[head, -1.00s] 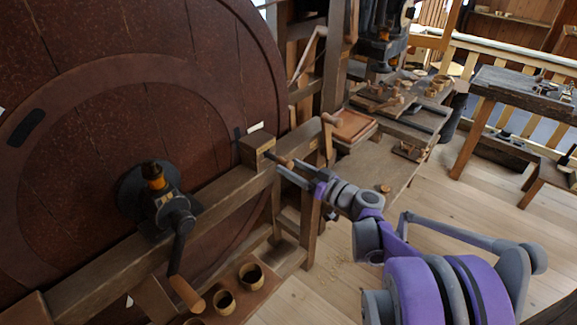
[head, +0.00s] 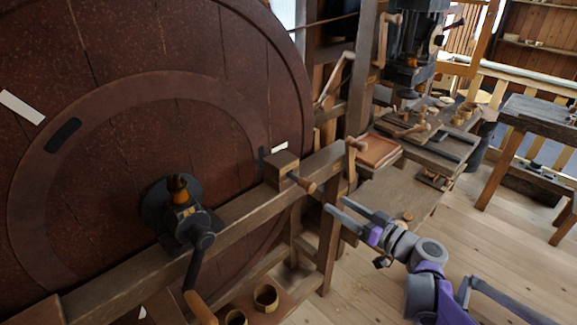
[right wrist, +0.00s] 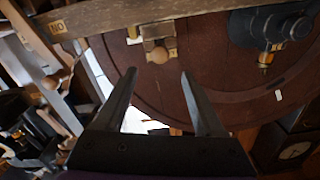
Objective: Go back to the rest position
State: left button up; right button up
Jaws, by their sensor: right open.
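My right gripper (head: 336,204) is open and empty in the head view. It is in the air to the right of the wooden-handled peg (head: 303,183). The peg sticks out of a wooden block (head: 282,170) on the long beam (head: 243,212). A gap shows between the fingertips and the peg. In the right wrist view the two dark fingers (right wrist: 160,73) stand apart with nothing between them. The peg's round knob (right wrist: 160,55) shows beyond them. My left gripper is not in view.
A large rust-brown wheel (head: 115,100) fills the left, with a dark crank (head: 194,262) in front. Small wooden cups (head: 265,297) stand low on a board. A cluttered workbench (head: 400,190) stands behind my right arm. Open plank floor (head: 490,250) lies to the right.

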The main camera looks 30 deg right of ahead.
jog(key=s+a+f+g+y+p, duration=0.15)
jog(key=a+f+g, duration=0.25)
jog(key=a, duration=0.5)
jog(key=s+a+f+g+h, duration=0.1)
jog(key=s+a+f+g, duration=0.25)
jog(key=a, duration=0.65)
jog(key=s+a+f+g+h+p, duration=0.1)
jog(key=s+f+g+h, duration=0.3)
jog(key=s, duration=0.6)
jog(key=shift+s+a+f+h, duration=0.4)
jog(key=shift+a+h, duration=0.15)
jog(key=shift+a, duration=0.35)
jog(key=shift+g+p, duration=0.25)
jog(key=shift+p, duration=0.05)
